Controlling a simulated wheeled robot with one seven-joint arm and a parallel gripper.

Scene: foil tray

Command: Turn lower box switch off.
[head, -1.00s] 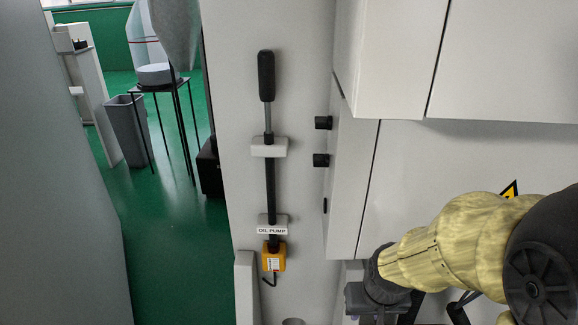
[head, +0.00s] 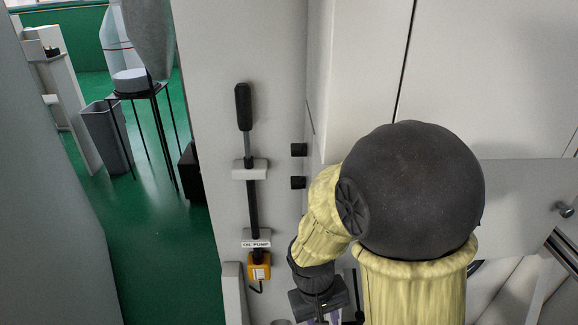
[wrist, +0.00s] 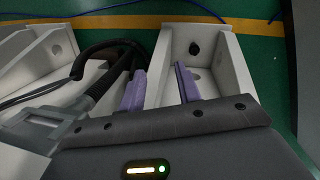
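Two black knobs, an upper one (head: 298,150) and a lower one (head: 298,183), stick out from the left side of the white cabinet in the head view. I cannot tell which part is the lower box switch. A yellow box (head: 259,267) with a cable sits low on the panel, under the OIL PUMP label. My gripper (head: 328,316) is at the bottom edge of the head view, below and right of the yellow box, partly cut off. In the wrist view its two purple fingers (wrist: 160,88) are apart, with nothing held between them.
A black-handled lever (head: 244,108) runs down the panel (head: 211,80) left of the knobs. In the wrist view a white open bracket (wrist: 226,62) with a black round part lies just beyond the fingers. A black hose (wrist: 105,82) curves at left. Green floor shows behind.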

